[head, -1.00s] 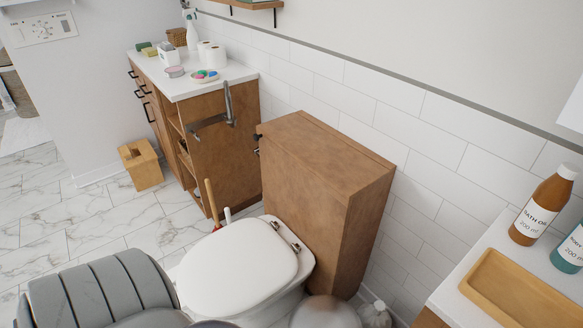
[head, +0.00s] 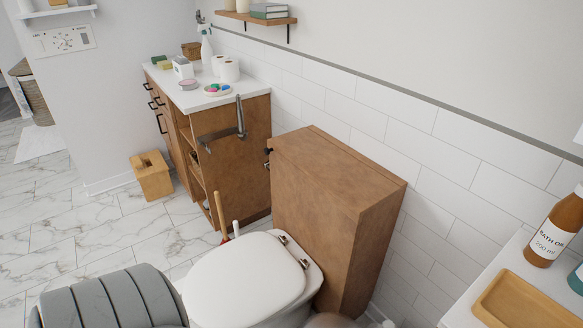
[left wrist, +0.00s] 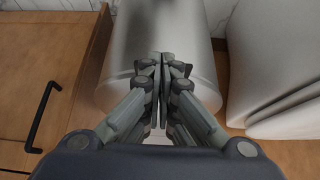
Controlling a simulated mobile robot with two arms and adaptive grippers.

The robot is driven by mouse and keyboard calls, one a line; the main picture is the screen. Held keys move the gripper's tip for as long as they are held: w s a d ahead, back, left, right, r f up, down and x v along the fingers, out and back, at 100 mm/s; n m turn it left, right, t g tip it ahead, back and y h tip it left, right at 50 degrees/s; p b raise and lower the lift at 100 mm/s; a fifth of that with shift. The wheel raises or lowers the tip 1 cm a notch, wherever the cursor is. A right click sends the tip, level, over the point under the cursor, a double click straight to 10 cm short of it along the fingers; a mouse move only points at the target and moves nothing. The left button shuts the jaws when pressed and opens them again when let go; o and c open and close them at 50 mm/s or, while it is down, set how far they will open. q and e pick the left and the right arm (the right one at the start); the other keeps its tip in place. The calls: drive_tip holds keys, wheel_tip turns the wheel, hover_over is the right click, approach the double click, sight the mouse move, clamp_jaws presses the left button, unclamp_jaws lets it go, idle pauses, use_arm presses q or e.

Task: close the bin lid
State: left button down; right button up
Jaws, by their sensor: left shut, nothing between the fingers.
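In the left wrist view, a smooth silver-grey metal cylinder (left wrist: 188,35), which looks like the bin, lies just beyond my left gripper (left wrist: 162,62). The gripper is shut and empty, its fingertips together in front of the cylinder's surface. I cannot tell whether they touch it. No lid shows clearly, so I cannot tell how it stands. In the head view, a small rounded grey-brown shape (head: 328,321) is cut off at the bottom edge; I cannot tell what it is. Neither gripper shows in the head view.
The head view shows a toilet with its white lid down (head: 245,277), a wooden cistern cabinet (head: 335,200) and a wooden cabinet (head: 240,150). A counter at right holds a brown bottle (head: 556,230) and tray (head: 530,300). Marble floor (head: 60,235) is clear at left.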

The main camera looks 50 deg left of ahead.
use_arm(q)
drive_tip(key=s+a+r+p, duration=0.1)
drive_tip(key=s+r+p, duration=0.1)
drive_tip(key=s+r, duration=0.3)
drive_tip(key=s, duration=0.4)
drive_tip(key=shift+s+a+r+p, duration=0.15)
drive_tip(key=shift+s+r+p, duration=0.2)
drive_tip(key=shift+p, duration=0.05)
drive_tip(key=shift+f, duration=0.1)
drive_tip(key=s+d+f+g, duration=0.2)
drive_tip(key=s+f, duration=0.4)
drive_tip(key=f, duration=0.1)
drive_tip(key=s+d+f+g+y, duration=0.1)
drive_tip(key=s+d+f+g, duration=0.2)
drive_tip(key=s+f, duration=0.3)
drive_tip(key=shift+s+f+m+g, duration=0.3)
drive_tip(key=shift+s+f+m, duration=0.1)
drive_tip(key=shift+f, duration=0.2)
